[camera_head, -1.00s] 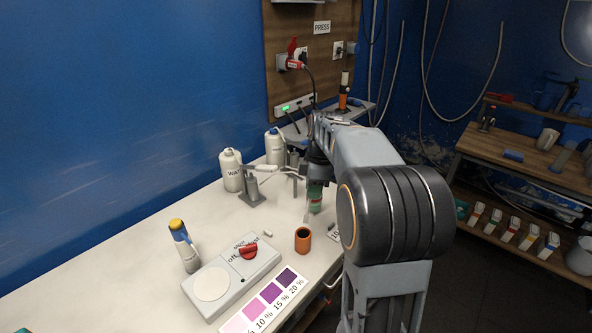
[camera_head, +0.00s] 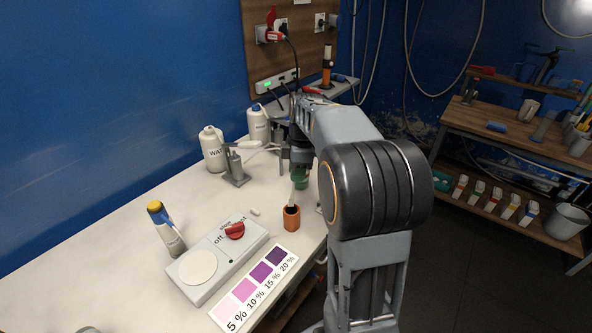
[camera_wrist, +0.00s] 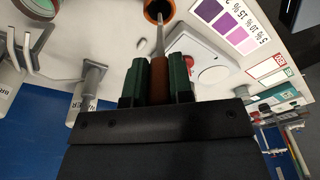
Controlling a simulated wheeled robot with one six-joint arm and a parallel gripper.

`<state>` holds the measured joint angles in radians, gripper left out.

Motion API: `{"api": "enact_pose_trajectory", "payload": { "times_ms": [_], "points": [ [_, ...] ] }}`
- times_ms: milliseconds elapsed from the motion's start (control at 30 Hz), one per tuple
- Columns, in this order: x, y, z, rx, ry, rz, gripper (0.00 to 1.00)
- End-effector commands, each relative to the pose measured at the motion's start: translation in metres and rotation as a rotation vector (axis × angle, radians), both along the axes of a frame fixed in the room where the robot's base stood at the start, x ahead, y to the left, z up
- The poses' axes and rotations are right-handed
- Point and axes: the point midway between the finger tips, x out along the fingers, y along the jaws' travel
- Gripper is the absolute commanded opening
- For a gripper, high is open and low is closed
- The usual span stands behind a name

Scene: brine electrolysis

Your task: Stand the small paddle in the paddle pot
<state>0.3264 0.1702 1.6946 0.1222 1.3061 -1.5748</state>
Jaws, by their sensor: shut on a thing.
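The paddle pot (camera_head: 291,219) is a small orange-brown cup standing upright on the white bench, right of the grey switch box. In the wrist view its orange rim (camera_wrist: 147,12) and dark mouth show at the top edge. My gripper (camera_wrist: 158,75) has green fingers shut on the brown handle of the small paddle (camera_wrist: 159,42). The paddle's thin grey shaft points away from the fingers to the pot's mouth. In the head view my gripper (camera_head: 300,178) is just above the pot, partly hidden by my arm. I cannot tell how far the paddle's end is inside the pot.
The grey switch box with a red knob (camera_head: 235,230) and the purple colour card (camera_head: 254,288) lie left and in front of the pot. White bottles (camera_head: 214,150) and a grey stand (camera_head: 235,170) are behind. A yellow-topped bottle (camera_head: 166,230) stands at left.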

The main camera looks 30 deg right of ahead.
Motion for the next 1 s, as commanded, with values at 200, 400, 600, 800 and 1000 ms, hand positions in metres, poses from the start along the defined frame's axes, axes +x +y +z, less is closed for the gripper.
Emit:
{"api": "enact_pose_trajectory", "payload": {
  "times_ms": [200, 400, 600, 800, 1000],
  "points": [
    [0.0, 0.001, -0.022, 0.0, 0.001, -0.001, 0.0],
    [0.0, 0.001, -0.039, 0.0, 0.001, -0.001, 0.0],
    [0.0, 0.002, -0.056, 0.0, 0.001, -0.001, 0.0],
    [0.001, 0.003, -0.069, 0.0, 0.0, -0.001, 0.0],
    [0.0, 0.003, -0.074, 0.0, 0.0, -0.001, 0.0]
  ]
}}
